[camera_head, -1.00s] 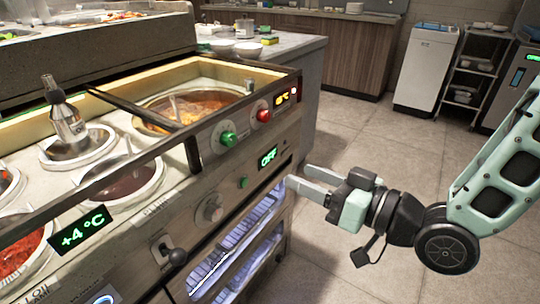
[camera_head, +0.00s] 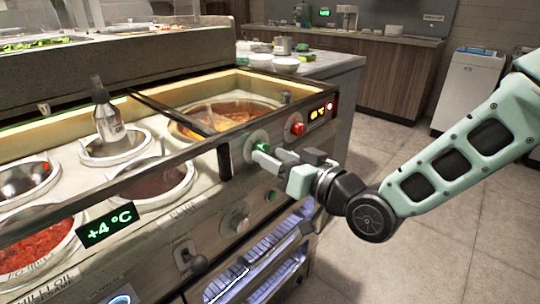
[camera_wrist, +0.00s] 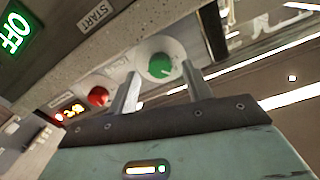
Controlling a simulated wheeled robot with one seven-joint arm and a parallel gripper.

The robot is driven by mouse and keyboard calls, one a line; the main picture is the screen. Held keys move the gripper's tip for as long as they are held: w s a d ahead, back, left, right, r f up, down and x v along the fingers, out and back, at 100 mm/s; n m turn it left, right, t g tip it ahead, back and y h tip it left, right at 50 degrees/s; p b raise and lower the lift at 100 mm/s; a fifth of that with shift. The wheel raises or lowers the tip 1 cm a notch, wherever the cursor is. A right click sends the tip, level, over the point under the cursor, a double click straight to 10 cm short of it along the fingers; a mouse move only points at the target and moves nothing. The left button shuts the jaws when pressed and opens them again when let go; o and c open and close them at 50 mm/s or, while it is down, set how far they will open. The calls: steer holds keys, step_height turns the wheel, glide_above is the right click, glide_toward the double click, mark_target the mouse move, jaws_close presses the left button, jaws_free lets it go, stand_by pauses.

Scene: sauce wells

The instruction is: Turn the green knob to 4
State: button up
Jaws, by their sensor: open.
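The green knob (camera_head: 259,138) sits on a pale round dial on the front panel of the counter, below the basin of orange-red sauce. In the wrist view the green knob (camera_wrist: 159,66) shows between and beyond my two fingers. The dial's marks are too small to read, so I cannot tell its setting. My gripper (camera_head: 268,157) is open, its fingertips close to the dial; I cannot tell whether they touch it. It also shows in the wrist view (camera_wrist: 159,73), with nothing held between the fingers.
A red knob (camera_head: 297,128) and a lit display (camera_head: 321,113) are right of the green knob. A grey knob (camera_head: 236,222) and a lever (camera_head: 195,262) are lower on the panel. A dark rail (camera_head: 170,162) runs along the front. The floor at right is clear.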

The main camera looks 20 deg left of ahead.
steer(key=shift+x, duration=0.95)
steer(key=shift+c, duration=0.3)
steer(key=c, duration=0.9)
